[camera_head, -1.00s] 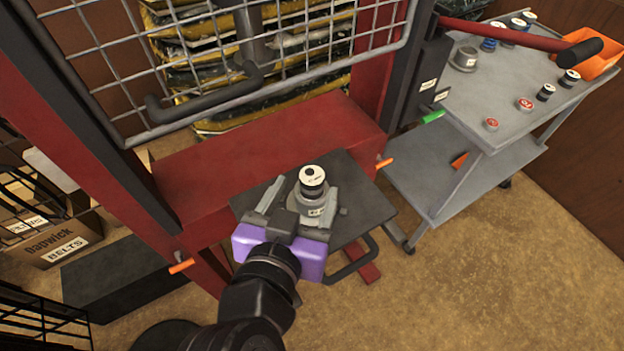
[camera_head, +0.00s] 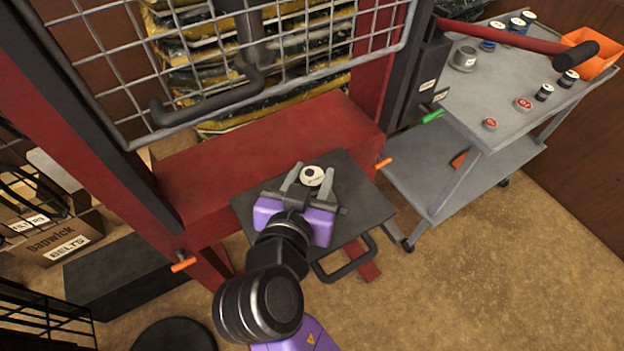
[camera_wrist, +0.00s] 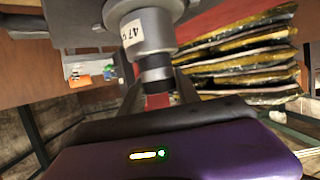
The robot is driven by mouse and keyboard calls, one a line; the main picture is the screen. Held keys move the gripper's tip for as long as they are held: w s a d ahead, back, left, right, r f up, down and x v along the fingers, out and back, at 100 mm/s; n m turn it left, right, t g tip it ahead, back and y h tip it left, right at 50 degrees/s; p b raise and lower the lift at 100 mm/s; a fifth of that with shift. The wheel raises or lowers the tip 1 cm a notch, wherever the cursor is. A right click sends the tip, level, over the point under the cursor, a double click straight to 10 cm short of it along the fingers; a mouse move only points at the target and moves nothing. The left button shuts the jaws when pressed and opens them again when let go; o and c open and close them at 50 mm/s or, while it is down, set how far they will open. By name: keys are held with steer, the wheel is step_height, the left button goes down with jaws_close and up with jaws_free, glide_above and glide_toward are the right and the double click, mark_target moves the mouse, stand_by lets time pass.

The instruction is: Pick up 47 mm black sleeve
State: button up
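The black sleeve (camera_head: 312,176) has a pale top with a dark centre and stands upright on the small black platform (camera_head: 356,208). In the wrist view, which looks upside down, the sleeve (camera_wrist: 156,73) has a light band and sits in a grey flanged holder (camera_wrist: 147,30) with a label reading 47. My gripper (camera_head: 312,170), with its purple body, has one finger on each side of the sleeve. The fingers look open, with gaps beside the sleeve in the wrist view. The holder is mostly hidden by my gripper in the head view.
A red beam (camera_head: 270,145) lies behind the platform, with a wire mesh guard (camera_head: 125,85) above. A grey cart (camera_head: 490,105) at right carries another grey holder (camera_head: 464,59), several sleeves, red-topped parts and an orange bin (camera_head: 598,60). Bare floor lies front right.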

jaws_close()
steer(key=shift+r, duration=0.1)
